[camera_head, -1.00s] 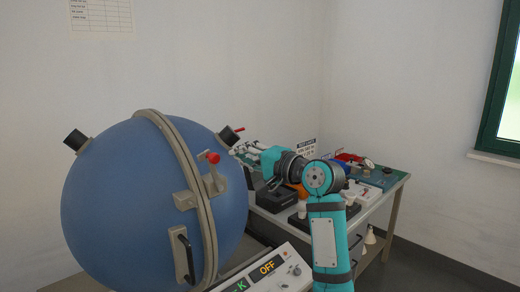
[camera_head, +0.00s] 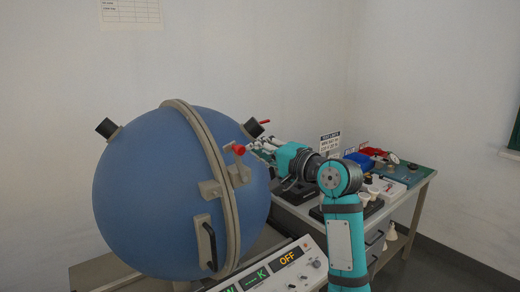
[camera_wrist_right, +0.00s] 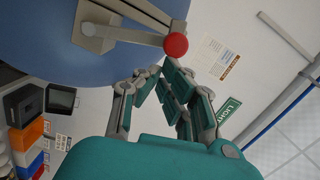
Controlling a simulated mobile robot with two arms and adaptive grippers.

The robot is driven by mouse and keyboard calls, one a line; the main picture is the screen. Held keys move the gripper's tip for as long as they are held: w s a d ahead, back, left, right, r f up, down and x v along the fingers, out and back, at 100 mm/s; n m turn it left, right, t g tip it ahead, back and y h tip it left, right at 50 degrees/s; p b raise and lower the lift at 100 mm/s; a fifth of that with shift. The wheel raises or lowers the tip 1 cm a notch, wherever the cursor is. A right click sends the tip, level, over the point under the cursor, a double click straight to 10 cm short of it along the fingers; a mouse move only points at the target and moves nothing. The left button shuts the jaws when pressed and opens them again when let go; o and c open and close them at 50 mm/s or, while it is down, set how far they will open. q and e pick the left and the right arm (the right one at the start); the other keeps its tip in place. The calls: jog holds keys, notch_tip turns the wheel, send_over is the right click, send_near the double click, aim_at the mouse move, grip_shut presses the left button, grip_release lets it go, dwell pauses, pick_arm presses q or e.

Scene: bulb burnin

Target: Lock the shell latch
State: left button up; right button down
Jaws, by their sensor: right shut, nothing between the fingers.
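The blue sphere (camera_head: 150,195) has a grey flange band (camera_head: 205,150) around its middle. In the right wrist view the latch lever (camera_wrist_right: 130,33) crosses the top and ends in the red knob (camera_wrist_right: 176,45). My right gripper (camera_head: 257,148) is shut and empty, just right of the knob. In the wrist view its fingertips (camera_wrist_right: 165,76) point toward the knob, with a small apparent gap. My left gripper is not in view.
A handle (camera_head: 208,243) sits on the sphere's front below the latch. A control panel (camera_head: 275,272) reading "OFF" stands in front. A workbench (camera_head: 412,178) with trays and small parts lies behind my right arm. Black ports (camera_head: 108,128) stick out of the sphere.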

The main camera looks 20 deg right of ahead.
aim_at(241, 153)
jog(key=shift+a, duration=0.15)
jog(key=shift+s+a+n+p, duration=0.2)
jog(key=shift+a+n+p, duration=0.2)
jog(key=shift+n, duration=0.25)
jog(key=shift+s+a+n+p, duration=0.2)
jog(key=shift+a+n+p, duration=0.1)
jog(key=shift+a+n, duration=0.3)
jog(key=shift+s+a+f+n+p, duration=0.2)
jog(key=shift+a+n+p, duration=0.3)
jog(key=shift+n, duration=0.45)
jog(key=s+a+f+n+h+p, duration=0.1)
jog(key=s+a+f+n+p, duration=0.1)
jog(key=a+f+n, duration=0.3)
jog(key=shift+a+f+n+h+p, duration=0.35)
jog(key=shift+a+n+h+p, duration=0.1)
jog(key=shift+n, duration=1.75)
